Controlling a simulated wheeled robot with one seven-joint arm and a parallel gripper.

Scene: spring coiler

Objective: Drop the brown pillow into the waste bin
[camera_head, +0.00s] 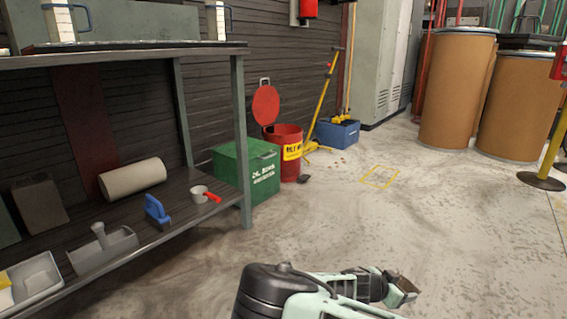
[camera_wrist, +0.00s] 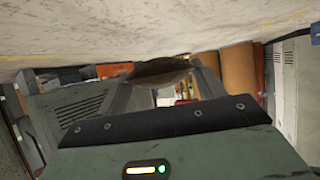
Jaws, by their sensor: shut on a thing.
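My gripper (camera_head: 392,287) is low at the front centre in the head view, above bare floor. It is shut on the brown pillow (camera_head: 405,283), which shows only as a small brown piece at the fingertips. In the wrist view the brown pillow (camera_wrist: 158,71) shows as a dark brown oval between the two fingers (camera_wrist: 160,90). The waste bin (camera_head: 287,167) is a red drum with a yellow label, standing on the floor well beyond my gripper, to the left. Its round red lid (camera_head: 265,106) is raised at the back. The bin's inside is hidden.
A green box (camera_head: 240,172) stands left of the bin, a blue box (camera_head: 338,134) and yellow jack (camera_head: 325,95) behind it. A shelved bench (camera_head: 240,140) fills the left. Brown drums (camera_head: 455,90) and a yellow post (camera_head: 552,150) stand right. The middle floor is clear.

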